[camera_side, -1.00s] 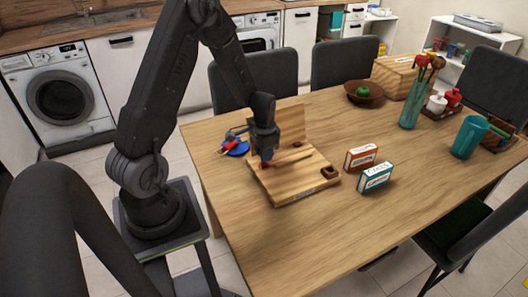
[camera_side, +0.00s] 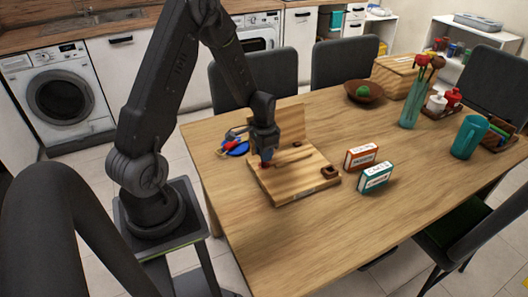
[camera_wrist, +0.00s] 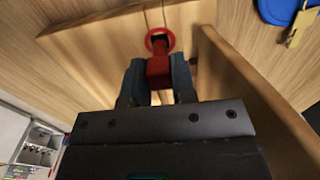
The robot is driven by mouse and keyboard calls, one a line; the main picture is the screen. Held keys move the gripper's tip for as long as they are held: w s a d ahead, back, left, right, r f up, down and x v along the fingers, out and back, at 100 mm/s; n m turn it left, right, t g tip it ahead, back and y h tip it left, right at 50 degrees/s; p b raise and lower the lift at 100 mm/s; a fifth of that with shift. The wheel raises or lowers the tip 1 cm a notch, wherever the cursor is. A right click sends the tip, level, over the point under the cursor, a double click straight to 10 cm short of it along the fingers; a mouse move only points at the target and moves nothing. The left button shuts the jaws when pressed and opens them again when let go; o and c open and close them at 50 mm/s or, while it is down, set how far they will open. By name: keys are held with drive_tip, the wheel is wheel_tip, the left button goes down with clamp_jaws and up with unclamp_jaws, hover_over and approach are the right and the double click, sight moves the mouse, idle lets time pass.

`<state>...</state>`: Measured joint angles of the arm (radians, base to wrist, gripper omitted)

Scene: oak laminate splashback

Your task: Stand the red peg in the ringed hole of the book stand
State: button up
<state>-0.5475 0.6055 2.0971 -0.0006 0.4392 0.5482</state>
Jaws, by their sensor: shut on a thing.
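The wooden book stand (camera_side: 290,184) lies on the table, with an upright back panel (camera_side: 291,119) behind its base. My gripper (camera_side: 265,155) points down over the left part of the base. In the wrist view, my gripper (camera_wrist: 157,80) is shut on the red peg (camera_wrist: 158,68), with a finger on each side. The peg's far end lies over the lower part of the red ring (camera_wrist: 149,37) around the hole, and a dark area shows inside the ring. I cannot tell whether the peg's tip is in the hole or just above it.
An orange box (camera_side: 361,157) and a teal box (camera_side: 375,178) stand right of the stand. A small dark wooden block (camera_side: 330,172) sits at the base's right corner. The table's front is clear.

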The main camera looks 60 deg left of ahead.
drive_tip(key=shift+f, duration=1.15)
idle(0.6)
drive_tip(key=o, duration=1)
drive_tip(key=shift+c, duration=0.2)
drive_tip(key=shift+r, duration=0.15)
drive_tip(key=shift+r, duration=3.4)
drive_tip(key=d+r+t, duration=0.1)
drive_tip(key=d+r, duration=0.5)
drive_tip(key=r, duration=0.3)
drive_tip(key=s+d+r+t, duration=0.4)
drive_tip(key=s+d+r, duration=0.9)
drive_tip(key=shift+s+d+r+t, duration=0.3)
drive_tip(key=shift+d+r, duration=0.05)
drive_tip(key=shift+d, duration=0.05)
